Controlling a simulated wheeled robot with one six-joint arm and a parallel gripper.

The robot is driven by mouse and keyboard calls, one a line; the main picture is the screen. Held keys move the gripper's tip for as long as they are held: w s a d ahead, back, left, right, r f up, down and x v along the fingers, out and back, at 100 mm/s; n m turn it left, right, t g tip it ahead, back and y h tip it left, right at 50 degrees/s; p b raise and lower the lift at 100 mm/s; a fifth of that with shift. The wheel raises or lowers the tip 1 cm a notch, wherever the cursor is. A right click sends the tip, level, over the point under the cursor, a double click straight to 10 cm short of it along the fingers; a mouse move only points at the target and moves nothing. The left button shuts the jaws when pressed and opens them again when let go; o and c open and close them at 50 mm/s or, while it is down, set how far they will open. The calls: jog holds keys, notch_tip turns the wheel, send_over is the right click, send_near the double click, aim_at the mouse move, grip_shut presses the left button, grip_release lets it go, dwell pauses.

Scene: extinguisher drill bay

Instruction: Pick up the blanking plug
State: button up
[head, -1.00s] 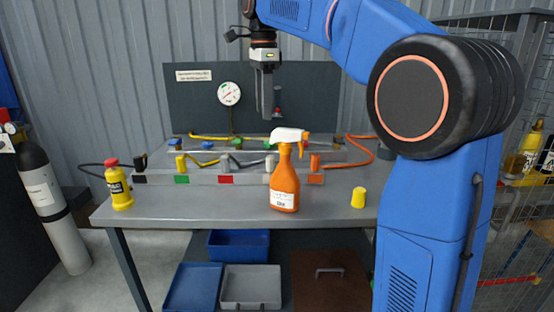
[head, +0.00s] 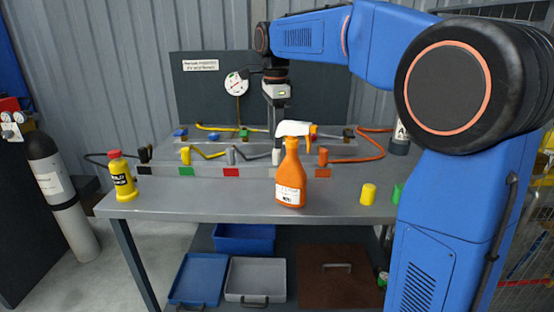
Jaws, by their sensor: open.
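A small yellow plug-like cylinder (head: 368,194) stands upright on the right part of the grey bench top (head: 235,202). A similar green piece (head: 397,193) is to its right, partly hidden by my arm. I cannot tell for certain which piece is the blanking plug. My gripper (head: 275,133) points down over the rear of the bench, well left of and behind both pieces. It is open, and no held object shows. Its lower end is close to the spray bottle's white head in the picture and above a white fitting (head: 276,156).
An orange spray bottle (head: 290,182) stands at the bench front. A strip (head: 205,171) with coloured fittings and hoses runs behind it. Bench top is clear between the two bottles.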

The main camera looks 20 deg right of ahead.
aim_at(277, 151)
jog(key=shift+d+f, duration=0.15)
jog(key=shift+f, duration=1.35)
jog(key=shift+d+f, duration=0.1)
jog(key=shift+f, duration=1.35)
grip_shut()
